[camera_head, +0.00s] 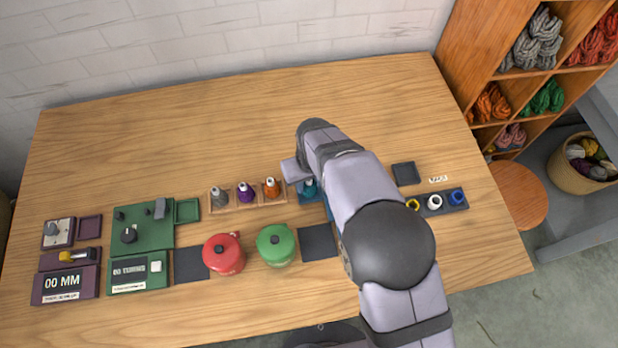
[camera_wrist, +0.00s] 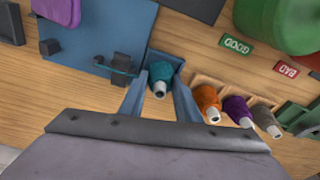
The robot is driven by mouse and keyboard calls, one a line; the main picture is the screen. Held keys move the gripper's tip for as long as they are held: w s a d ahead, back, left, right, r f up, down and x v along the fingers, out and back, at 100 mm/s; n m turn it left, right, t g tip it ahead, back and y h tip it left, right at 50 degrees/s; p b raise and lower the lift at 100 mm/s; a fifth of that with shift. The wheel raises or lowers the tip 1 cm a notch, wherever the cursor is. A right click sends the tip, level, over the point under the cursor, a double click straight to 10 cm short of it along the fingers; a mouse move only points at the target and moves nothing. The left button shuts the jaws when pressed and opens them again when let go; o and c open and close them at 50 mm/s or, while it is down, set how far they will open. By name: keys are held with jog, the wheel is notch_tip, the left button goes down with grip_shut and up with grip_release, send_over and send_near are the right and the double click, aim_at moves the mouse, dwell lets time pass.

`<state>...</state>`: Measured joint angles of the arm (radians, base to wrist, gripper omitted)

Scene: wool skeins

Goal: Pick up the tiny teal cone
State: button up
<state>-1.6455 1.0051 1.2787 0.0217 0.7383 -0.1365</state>
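The tiny teal cone (camera_wrist: 160,78) has a pale tip and stands in a blue holder (camera_wrist: 166,56) in the wrist view. In the head view the teal cone (camera_head: 309,188) shows partly, beside my arm. My gripper (camera_wrist: 160,88) is over it, with one blue-grey finger on each side of the cone. The fingers look open, and I cannot tell whether either one touches the cone. My forearm hides part of the blue station in the head view.
A wooden rack (camera_head: 234,209) with grey, purple and orange cones stands beside the teal one. A blue board (camera_wrist: 97,32) with dark posts and a teal piece (camera_wrist: 122,63) lies on the other side. Red (camera_head: 224,253) and green (camera_head: 276,245) pots stand in front. The table's back is clear.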

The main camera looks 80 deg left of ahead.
jog(key=shift+r, duration=0.1)
notch_tip(320, 180, up, 10)
jog(key=b, duration=0.3)
jog(key=shift+r+p, duration=2.3)
jog(key=shift+r, duration=0.15)
